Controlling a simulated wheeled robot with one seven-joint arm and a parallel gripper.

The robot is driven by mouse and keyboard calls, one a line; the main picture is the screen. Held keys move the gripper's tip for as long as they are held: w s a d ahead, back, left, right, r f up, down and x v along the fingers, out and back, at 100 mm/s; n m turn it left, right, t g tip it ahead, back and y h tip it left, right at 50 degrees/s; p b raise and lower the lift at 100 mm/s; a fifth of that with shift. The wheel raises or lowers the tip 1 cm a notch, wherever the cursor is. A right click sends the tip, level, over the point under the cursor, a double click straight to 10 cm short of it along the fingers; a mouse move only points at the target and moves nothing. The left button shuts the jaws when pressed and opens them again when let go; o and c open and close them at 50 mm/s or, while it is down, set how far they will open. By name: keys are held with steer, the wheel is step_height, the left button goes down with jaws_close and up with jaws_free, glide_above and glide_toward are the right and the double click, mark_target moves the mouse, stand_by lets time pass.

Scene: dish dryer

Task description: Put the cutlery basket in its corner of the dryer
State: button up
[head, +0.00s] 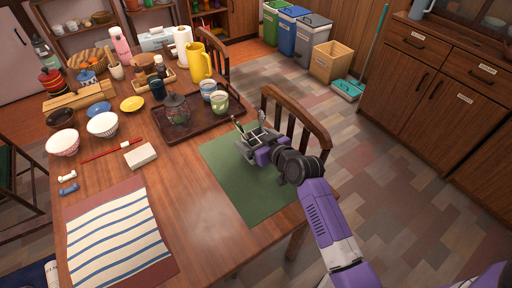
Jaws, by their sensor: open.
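My gripper (250,139) is open at the end of my purple arm, over the upper part of the green mat (262,198) at the table's right edge. A small pale, compartment-like thing with thin upright pieces, perhaps the cutlery basket, shows at the fingers. It is too small and too covered by the gripper to tell it from the fingers or to see whether they touch it. I cannot clearly make out a dryer in this view.
A dark tray (160,130) with a glass jar (177,112), cups (219,102) and a yellow pitcher (200,62) close behind stands left of the gripper. A chair (312,126) stands against the right edge. A striped cloth (115,238) lies front left; bare wood separates it from the mat.

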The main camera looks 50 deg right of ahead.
steer(key=c, duration=1.5)
step_height(320, 180, up, 20)
steer(key=p, duration=0.2)
